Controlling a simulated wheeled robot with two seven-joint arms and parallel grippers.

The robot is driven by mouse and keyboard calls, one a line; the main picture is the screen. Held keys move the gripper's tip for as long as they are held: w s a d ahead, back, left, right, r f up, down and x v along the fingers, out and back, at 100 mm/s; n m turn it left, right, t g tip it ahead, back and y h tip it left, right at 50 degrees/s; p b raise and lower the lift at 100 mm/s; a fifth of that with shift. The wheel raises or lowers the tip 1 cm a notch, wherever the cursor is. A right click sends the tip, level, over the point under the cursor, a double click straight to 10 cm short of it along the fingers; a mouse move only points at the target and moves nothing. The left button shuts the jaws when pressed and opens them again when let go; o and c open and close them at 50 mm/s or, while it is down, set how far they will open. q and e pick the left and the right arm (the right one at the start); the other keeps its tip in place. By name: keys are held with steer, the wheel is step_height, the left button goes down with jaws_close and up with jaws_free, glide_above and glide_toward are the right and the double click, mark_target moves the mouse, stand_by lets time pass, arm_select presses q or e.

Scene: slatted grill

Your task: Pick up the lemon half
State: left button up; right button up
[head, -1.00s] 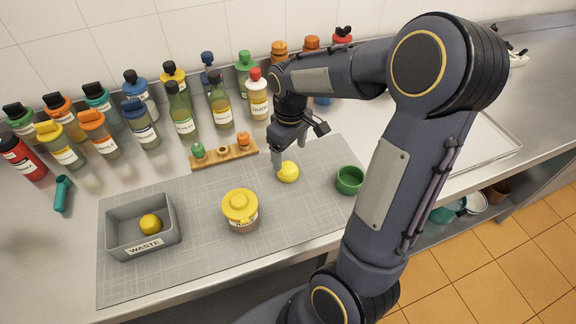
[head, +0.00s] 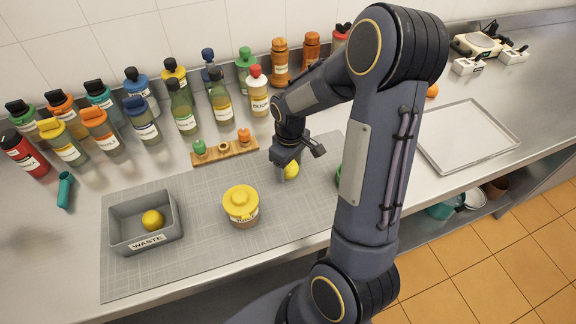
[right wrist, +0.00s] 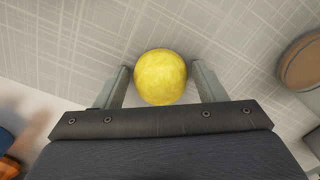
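The yellow lemon half (head: 292,172) is on the grey mat, partly hidden by my right gripper (head: 286,168) in the head view. In the right wrist view the lemon half (right wrist: 161,77) lies between the two fingers, rounded yellow side showing. The right gripper is open, with a narrow gap between each finger and the fruit. Its cut face is not visible. My left gripper is not in view.
A yellow-lidded jar (head: 241,206) stands on the mat (head: 200,275). A grey waste bin (head: 146,245) at left holds a yellow fruit (head: 153,220). A wooden rack (head: 225,152) and several bottles stand behind. My arm hides most of a green bowl (head: 339,176).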

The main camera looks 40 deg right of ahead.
steer(key=c, duration=0.7)
steer(key=shift+o, duration=0.2)
steer(key=shift+r, duration=0.15)
steer(key=shift+r, duration=0.25)
step_height(320, 180, up, 2)
steer(key=shift+r, duration=0.1)
steer(key=s+a+r+b, duration=0.2)
steer(key=s+a+r, duration=0.4)
steer(key=a+r, duration=0.4)
steer(key=a, duration=0.2)
steer(key=shift+s+a+b, duration=0.2)
steer(key=shift+a+b, duration=0.1)
